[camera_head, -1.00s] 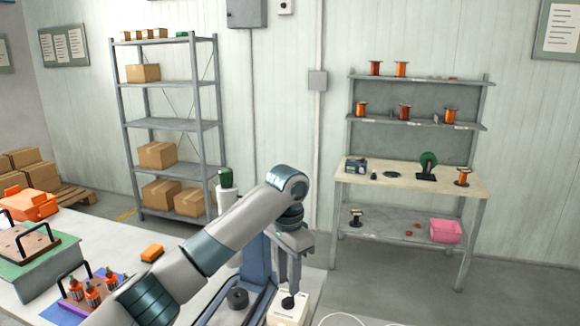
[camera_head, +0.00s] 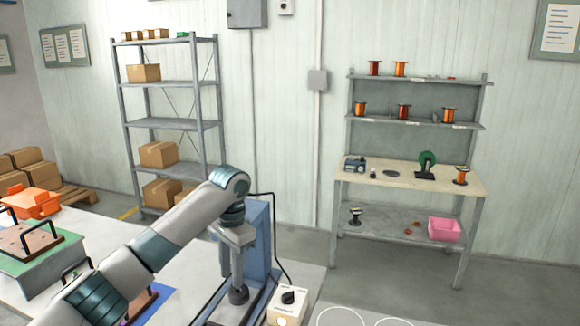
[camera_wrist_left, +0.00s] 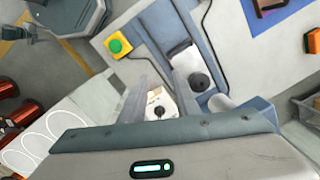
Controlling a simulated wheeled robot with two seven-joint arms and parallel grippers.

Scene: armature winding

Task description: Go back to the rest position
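My left gripper (camera_head: 238,280) points down over the blue-grey winding machine (camera_head: 258,235), just above a dark round part of it. In the left wrist view my left gripper (camera_wrist_left: 160,85) shows two grey fingers spread apart, with nothing held between them. The white control box with a black knob (camera_head: 288,298) stands right of the gripper; it also shows beyond the fingers in the left wrist view (camera_wrist_left: 158,104). My left arm crosses the lower left of the head view and hides part of the table. My right gripper is not in view.
The white table (camera_head: 85,222) carries a green fixture (camera_head: 40,262) and an orange bin (camera_head: 30,202) at left. A grey shelf (camera_head: 170,125) and a workbench with copper spools (camera_head: 410,178) stand behind. The left wrist view shows a green button on a yellow box (camera_wrist_left: 118,45).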

